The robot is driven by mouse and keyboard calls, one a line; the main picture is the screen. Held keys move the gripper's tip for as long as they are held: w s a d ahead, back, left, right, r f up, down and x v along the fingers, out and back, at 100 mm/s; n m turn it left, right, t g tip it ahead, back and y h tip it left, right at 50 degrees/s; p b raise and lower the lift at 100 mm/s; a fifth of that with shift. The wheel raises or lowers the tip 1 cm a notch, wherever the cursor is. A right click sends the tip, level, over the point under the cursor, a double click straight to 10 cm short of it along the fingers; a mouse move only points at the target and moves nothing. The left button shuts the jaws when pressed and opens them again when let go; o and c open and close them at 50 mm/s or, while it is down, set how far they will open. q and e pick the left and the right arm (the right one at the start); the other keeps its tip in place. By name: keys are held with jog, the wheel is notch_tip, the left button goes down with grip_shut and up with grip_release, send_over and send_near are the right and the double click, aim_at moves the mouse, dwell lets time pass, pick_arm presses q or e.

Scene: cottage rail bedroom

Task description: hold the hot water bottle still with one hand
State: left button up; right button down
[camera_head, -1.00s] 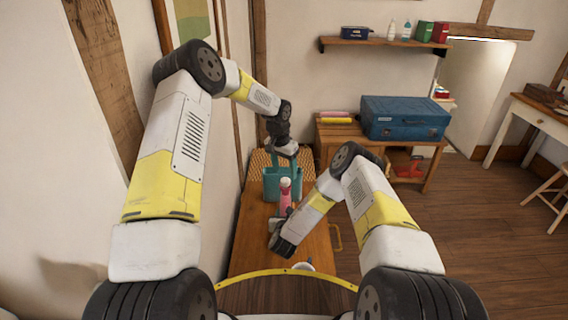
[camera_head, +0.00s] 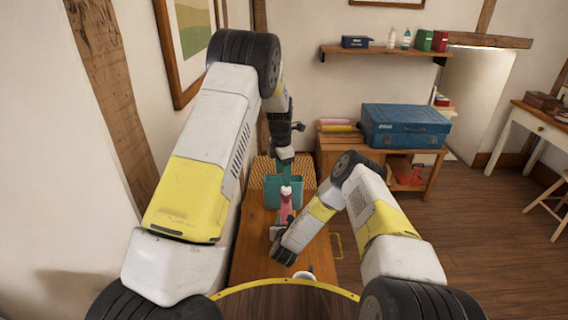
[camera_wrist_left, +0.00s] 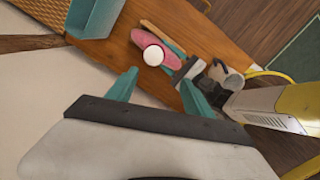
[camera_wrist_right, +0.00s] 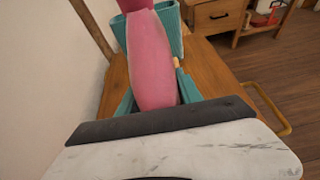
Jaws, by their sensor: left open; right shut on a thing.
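The pink hot water bottle (camera_head: 286,208) with a white cap stands over the wooden table top, in front of the teal bin. In the right wrist view the bottle (camera_wrist_right: 150,62) rises between the teal fingers of my right gripper (camera_wrist_right: 157,92), which is shut on it. My left gripper (camera_head: 286,168) is open and points down near the teal bin, behind the bottle in the head view. In the left wrist view its fingers (camera_wrist_left: 158,92) are apart and empty, with the bottle (camera_wrist_left: 168,40) and its white cap beyond them. The bottle's lower end is hidden in the head view.
The teal bin (camera_head: 298,188) stands on the table (camera_head: 255,245) by a woven mat (camera_head: 262,172). A white mug (camera_head: 304,273) is at the near edge, partly hidden. A yellow handle (camera_head: 337,246) juts from the table's right side. A wall is close on the left.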

pick_arm(q)
jog(key=r+n, duration=0.1)
jog(key=n, duration=0.2)
jog(key=r+n, duration=0.1)
jog(key=n, duration=0.2)
jog(key=w+r+n, duration=0.1)
jog(key=n, duration=0.2)
jog(key=shift+d+r+t, duration=0.2)
jog(key=shift+r+t, duration=0.15)
jog(key=shift+t, duration=0.05)
jog(key=f, duration=0.4)
jog(key=w+f, duration=0.1)
jog(key=f, duration=0.7)
jog(key=shift+w+d, duration=0.3)
jog(key=shift+d, duration=0.05)
jog(key=shift+c, duration=0.2)
